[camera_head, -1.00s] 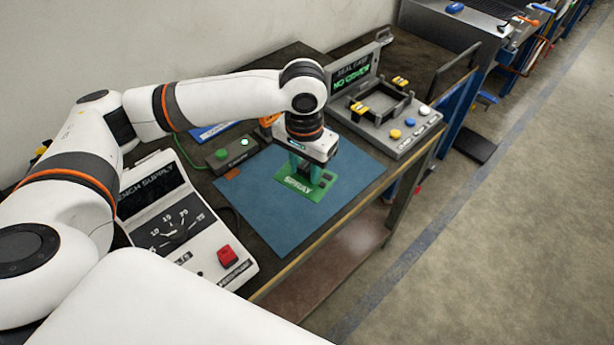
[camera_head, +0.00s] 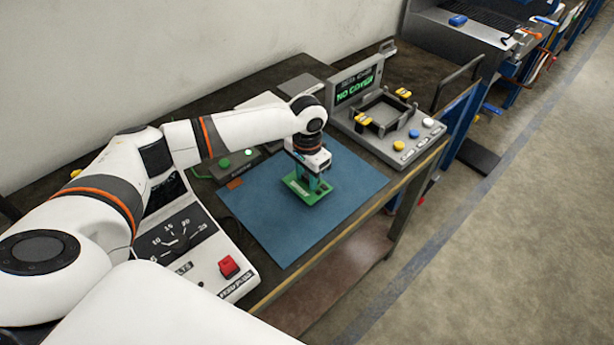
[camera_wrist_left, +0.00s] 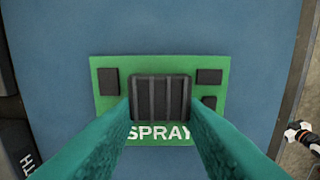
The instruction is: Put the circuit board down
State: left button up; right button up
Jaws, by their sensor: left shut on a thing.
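The green circuit board (camera_head: 312,195), marked SPRAY, is over the blue mat (camera_head: 262,215) on the bench. My left gripper (camera_head: 309,183) points down and is shut on the board's ribbed black block. In the left wrist view, the board (camera_wrist_left: 215,124) lies between and beyond the teal fingers, with the black block (camera_wrist_left: 160,98) between their tips (camera_wrist_left: 160,110). The board looks tilted in the head view, and I cannot tell whether it touches the mat. My right gripper is not in view.
A bench supply (camera_head: 195,250) with a red button (camera_head: 229,266) stands left of the mat. A seal fixture (camera_head: 385,120) reading NO COVER stands at the back right. A small box with green buttons (camera_head: 238,163) sits behind the mat. The mat's front and right areas are clear.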

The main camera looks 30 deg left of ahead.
aim_at(307, 179)
pick_arm(q)
jog(key=shift+f, duration=0.55)
jog(key=o, duration=1)
jog(key=shift+f, duration=0.15)
notch_tip(307, 179, up, 12)
jog(key=shift+r+b, duration=0.2)
jog(key=shift+b, duration=0.5)
jog(key=shift+f, duration=0.1)
